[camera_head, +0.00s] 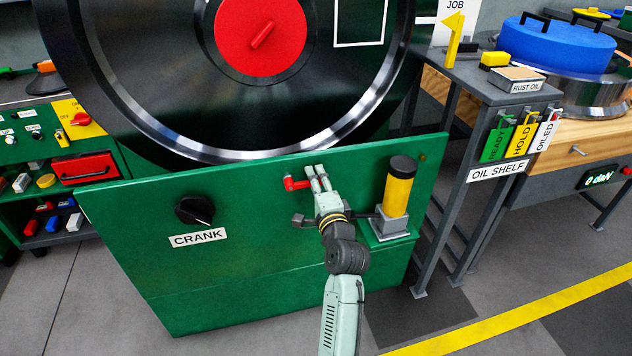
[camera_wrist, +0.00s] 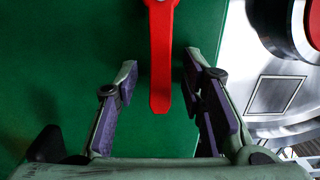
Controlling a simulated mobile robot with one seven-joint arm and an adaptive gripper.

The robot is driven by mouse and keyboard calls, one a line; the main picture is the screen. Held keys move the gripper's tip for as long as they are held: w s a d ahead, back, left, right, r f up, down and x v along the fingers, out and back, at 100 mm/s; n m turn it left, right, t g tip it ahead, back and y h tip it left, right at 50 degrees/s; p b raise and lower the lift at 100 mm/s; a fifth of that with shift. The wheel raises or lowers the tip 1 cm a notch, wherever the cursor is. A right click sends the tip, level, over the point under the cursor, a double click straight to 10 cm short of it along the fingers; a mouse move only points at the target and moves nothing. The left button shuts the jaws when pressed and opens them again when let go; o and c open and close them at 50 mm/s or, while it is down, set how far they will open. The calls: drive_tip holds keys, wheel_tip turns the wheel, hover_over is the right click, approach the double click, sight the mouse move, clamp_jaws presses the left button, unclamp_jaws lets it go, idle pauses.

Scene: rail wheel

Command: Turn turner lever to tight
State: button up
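A red lever (camera_head: 296,184), which I take as the turner lever, is mounted on the green front panel, right of the crank knob. In the head view it points roughly sideways, with its end near my fingers. My gripper (camera_head: 317,174) is at the panel, just right of the lever. In the wrist view the lever (camera_wrist: 160,55) hangs down from the top of the picture between my two fingers. The fingers are open, with a gap on both sides of the lever, and hold nothing. No "tight" marking is legible near the lever.
A black crank knob (camera_head: 195,210) is on the panel at left. A yellow cylinder with a black cap (camera_head: 398,188) stands close to the right of my gripper. The large dark wheel (camera_head: 150,70) with a red hub rises above the panel. The oil shelf (camera_head: 497,172) stands at right.

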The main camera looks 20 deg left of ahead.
drive_tip(key=shift+c, duration=0.4)
clamp_jaws()
idle(0.4)
